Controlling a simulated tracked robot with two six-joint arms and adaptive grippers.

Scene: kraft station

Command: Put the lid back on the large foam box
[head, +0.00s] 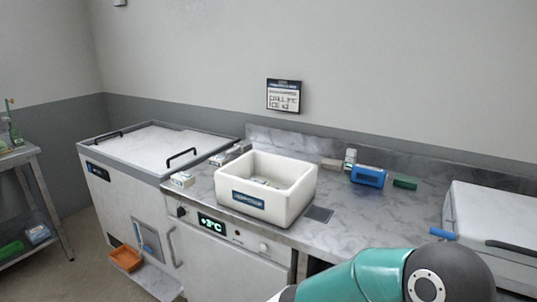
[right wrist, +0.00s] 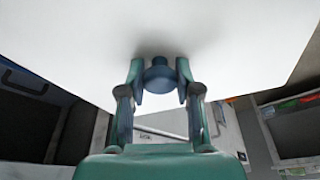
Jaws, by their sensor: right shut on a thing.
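The large foam box (head: 251,213) is white with a dark label on its front. It stands open on the marble-look counter in the head view, with some pale items inside that are too small to tell. In the right wrist view my right gripper (right wrist: 160,78) is shut on the dark blue knob (right wrist: 160,75) of a broad white lid (right wrist: 225,35). The lid fills the top of that view. In the head view only part of my right arm shows at the bottom right; the right gripper and the lid are out of that frame. My left gripper is not in view.
A chest with a white top (head: 150,146) and black handles stands left of the counter (head: 375,210). A white-lidded unit (head: 500,225) stands at the right. Small white packs (head: 182,180) lie left of the box.

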